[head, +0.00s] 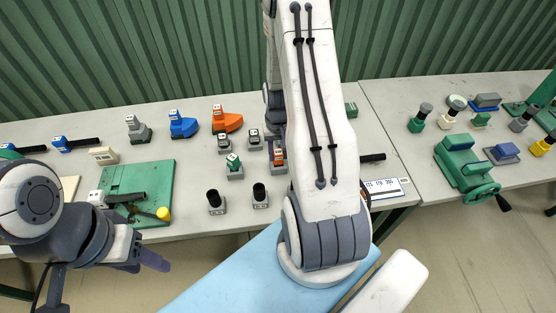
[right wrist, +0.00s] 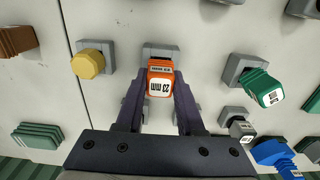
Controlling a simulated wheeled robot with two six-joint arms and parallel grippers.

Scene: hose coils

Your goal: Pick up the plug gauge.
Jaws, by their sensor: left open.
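In the right wrist view, an orange plug gauge handle (right wrist: 160,82) with a white "23 mm" label stands at a grey holder (right wrist: 158,50). My right gripper (right wrist: 160,98) has one dark finger on each side of the orange handle. Whether the fingers press on it or only flank it cannot be told. In the head view my right arm hides its own gripper and part of the table. My left gripper (head: 142,262) is open and empty at the lower left, in front of the table edge.
A yellow hexagonal piece (right wrist: 90,64), a green labelled handle (right wrist: 264,88) and a grey labelled piece (right wrist: 240,129) stand near the orange handle. In the head view, a green mat (head: 150,180) and two dark-topped pieces (head: 215,201) (head: 260,195) lie left of my right arm.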

